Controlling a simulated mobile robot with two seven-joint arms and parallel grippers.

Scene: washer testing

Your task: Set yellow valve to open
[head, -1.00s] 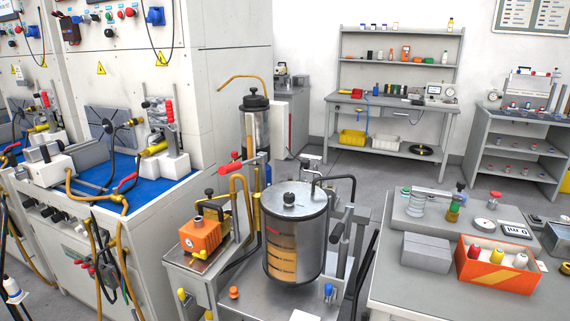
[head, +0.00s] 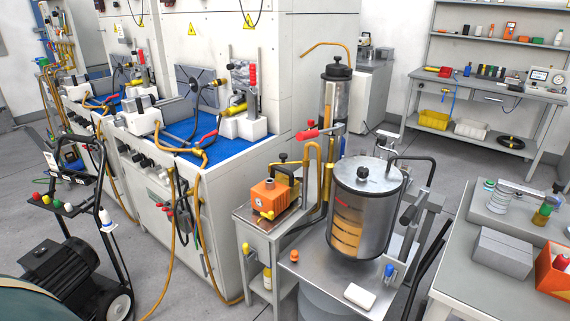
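Neither of my grippers shows in the head view. A small yellow part (head: 267,215) also shows low on the orange unit.
A white cabinet bench (head: 190,215) with a blue top stands left of the stand. A black motor on a wheeled cart (head: 62,268) is at the lower left. A grey table (head: 490,265) stands at the right. Open grey floor (head: 150,300) lies in front of the bench.

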